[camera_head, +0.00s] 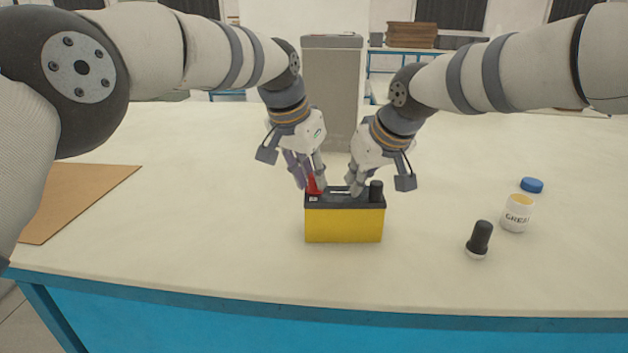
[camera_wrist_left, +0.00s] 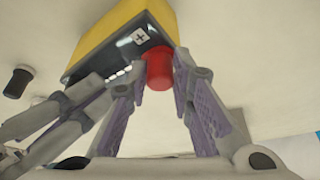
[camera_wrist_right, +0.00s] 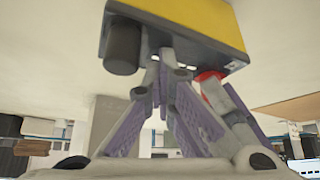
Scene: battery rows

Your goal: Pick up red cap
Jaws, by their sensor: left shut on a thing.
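The battery (camera_head: 344,222), yellow with a dark top, stands upright on the table. The red cap (camera_head: 313,185) is at the left end of its top; a black cap (camera_head: 376,191) is at the right end. My left gripper (camera_head: 309,180) is shut on the red cap, which shows between its fingers in the left wrist view (camera_wrist_left: 158,68). My right gripper (camera_head: 354,186) is at the middle of the battery's top. In the right wrist view its fingertips (camera_wrist_right: 165,72) are close together against the top; whether they hold anything there is unclear.
A loose black-topped piece (camera_head: 479,238), a white grease jar (camera_head: 517,213) and a blue lid (camera_head: 531,185) are on the right. A brown board (camera_head: 75,195) lies at the left. A grey box (camera_head: 333,85) stands behind my grippers. The table's front is clear.

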